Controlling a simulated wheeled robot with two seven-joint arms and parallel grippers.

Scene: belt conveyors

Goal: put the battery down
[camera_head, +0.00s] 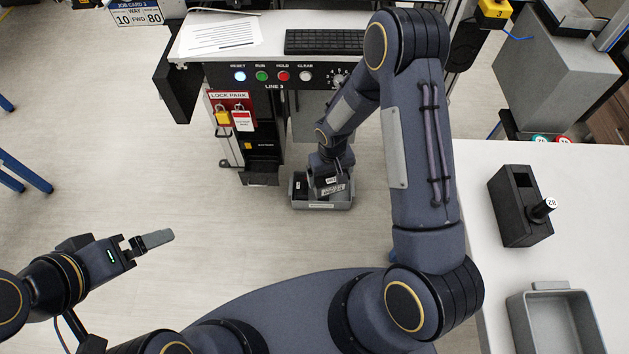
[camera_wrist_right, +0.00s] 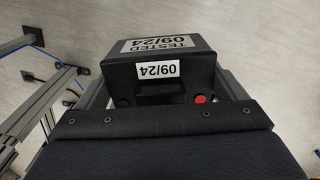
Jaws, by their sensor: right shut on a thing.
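The battery (camera_wrist_right: 172,47) is a black block with white "TESTED 09/24" labels and a red spot, seen close in the right wrist view. My right gripper (camera_wrist_right: 163,92) is shut on it, with a grey finger on each side. In the head view the battery (camera_head: 331,189) shows its white label at or just above a grey tray (camera_head: 336,204) below the console; I cannot tell whether it touches the tray's bottom. My right gripper (camera_head: 328,172) is partly hidden by its wrist. My left gripper (camera_head: 150,241) hangs at the left, away from everything; its jaw gap is unclear.
The console (camera_head: 222,76) with buttons, keyboard (camera_head: 324,42) and paper (camera_head: 220,34) stands behind the tray. A lock board (camera_head: 232,103) is on its front. A white table (camera_head: 475,190) at right carries a black holder (camera_head: 519,207) and a grey bin (camera_head: 553,322).

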